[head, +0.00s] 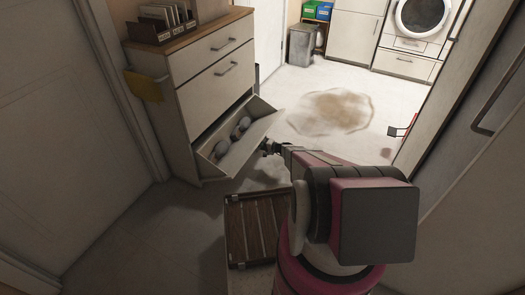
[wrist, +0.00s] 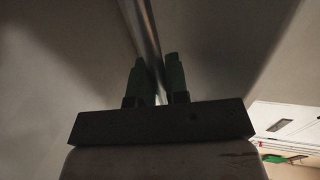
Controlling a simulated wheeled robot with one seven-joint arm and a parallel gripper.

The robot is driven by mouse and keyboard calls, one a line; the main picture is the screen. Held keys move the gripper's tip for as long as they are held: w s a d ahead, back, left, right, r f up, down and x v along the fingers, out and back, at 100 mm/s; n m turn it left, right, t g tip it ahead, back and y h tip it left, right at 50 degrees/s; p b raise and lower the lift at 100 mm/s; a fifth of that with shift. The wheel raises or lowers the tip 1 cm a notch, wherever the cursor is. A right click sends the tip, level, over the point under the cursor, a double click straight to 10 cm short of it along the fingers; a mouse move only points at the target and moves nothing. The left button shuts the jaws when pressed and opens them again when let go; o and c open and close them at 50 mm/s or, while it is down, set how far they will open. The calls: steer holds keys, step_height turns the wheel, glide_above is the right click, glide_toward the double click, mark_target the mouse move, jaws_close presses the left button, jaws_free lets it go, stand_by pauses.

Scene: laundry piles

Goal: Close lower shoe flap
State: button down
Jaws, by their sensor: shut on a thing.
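The lower shoe flap (head: 244,146) of the white shoe cabinet (head: 196,88) is tilted open at the bottom, with grey shoes (head: 236,130) inside it. In the head view my gripper (head: 268,148) is at the right part of the flap's outer face. In the wrist view its two green fingertips (wrist: 158,82) are on either side of a metal bar handle (wrist: 143,35) and hold it. The flap's outer face fills most of the wrist view. In the head view the handle is hidden by my gripper.
A wooden slatted rack (head: 254,228) stands on the floor left of my base. A brown stained rug (head: 331,111) lies beyond the cabinet. A tall cabinet (head: 470,130) with a handle is at the right. A washing machine (head: 421,15) is at the back.

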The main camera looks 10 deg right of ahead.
steer(key=w+a+r+h, duration=0.1)
steer(key=r, duration=0.2)
steer(key=w+a+r+g+h, duration=0.1)
steer(key=a+r, duration=0.1)
steer(key=r, duration=0.1)
steer(key=w+a+r+g+h, duration=0.1)
steer(key=a+r, duration=0.1)
steer(key=r, duration=0.1)
steer(key=shift+w+a+r, duration=0.15)
steer(key=shift+w+a, duration=0.05)
steer(key=shift+w, duration=0.2)
steer(key=w+a+r+g+h, duration=0.2)
steer(key=w+a+r, duration=0.4)
steer(key=a, duration=0.4)
steer(key=shift+w+h, duration=0.4)
steer(key=shift+w, duration=0.35)
steer(key=c, duration=1.1)
jaws_free()
steer(key=shift+a, duration=0.15)
steer(key=shift+c, duration=0.2)
steer(key=v, duration=1.1)
